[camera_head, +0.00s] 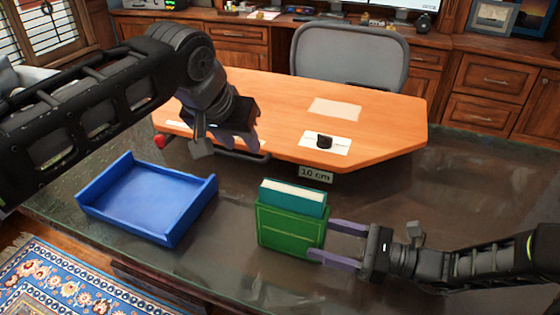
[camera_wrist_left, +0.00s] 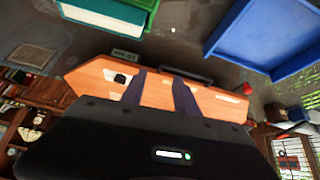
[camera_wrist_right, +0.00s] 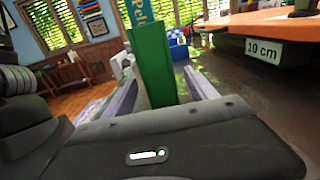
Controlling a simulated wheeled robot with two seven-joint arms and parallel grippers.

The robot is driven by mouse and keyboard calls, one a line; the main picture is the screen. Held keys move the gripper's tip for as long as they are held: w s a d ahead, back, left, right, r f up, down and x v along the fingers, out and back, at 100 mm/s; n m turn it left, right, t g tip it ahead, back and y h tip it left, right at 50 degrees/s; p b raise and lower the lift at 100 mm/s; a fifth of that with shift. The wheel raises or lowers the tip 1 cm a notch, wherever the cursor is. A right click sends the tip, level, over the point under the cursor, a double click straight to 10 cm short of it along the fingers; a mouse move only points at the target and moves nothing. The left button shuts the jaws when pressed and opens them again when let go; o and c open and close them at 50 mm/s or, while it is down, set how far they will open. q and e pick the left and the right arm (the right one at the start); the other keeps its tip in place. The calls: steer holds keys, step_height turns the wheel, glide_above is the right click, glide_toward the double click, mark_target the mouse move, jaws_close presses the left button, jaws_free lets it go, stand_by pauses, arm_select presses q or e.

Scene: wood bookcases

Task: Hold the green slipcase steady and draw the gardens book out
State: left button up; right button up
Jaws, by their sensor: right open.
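The green slipcase (camera_head: 290,236) stands upright on the dark desk, with the teal gardens book (camera_head: 293,197) inside and its top sticking out above. The slipcase (camera_wrist_right: 152,65) and part of the book's lettered spine (camera_wrist_right: 146,12) also show in the right wrist view. My right gripper (camera_head: 321,240) is open at the slipcase's right edge, one finger on each side; whether they touch it I cannot tell. My left gripper (camera_head: 208,140) is over the orange board's left part, away from the slipcase. In the left wrist view its fingers (camera_wrist_left: 160,85) are apart and empty.
A blue tray (camera_head: 83,197) lies on the desk to the left of the slipcase. The orange raised board (camera_head: 380,135) lies behind, with a small black object (camera_head: 324,142) and a "10 cm" label (camera_head: 316,174) at its front edge. The desk right of the board is clear.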

mark_target(292, 229)
arm_select(q)
steer(key=s+d+r, duration=0.3)
steer(key=s+d, duration=0.5)
steer(key=s, duration=0.2)
steer(key=shift+m+g, duration=0.3)
steer(key=shift+m, duration=0.1)
arm_select(e)
steer(key=shift+a, duration=0.15)
steer(key=x, duration=0.7)
steer(key=shift+w+a, duration=0.1)
steer(key=shift+a, duration=0.1)
steer(key=shift+c, duration=0.5)
jaws_close()
steer(key=shift+o, duration=0.5)
jaws_free()
steer(key=shift+d, duration=0.1)
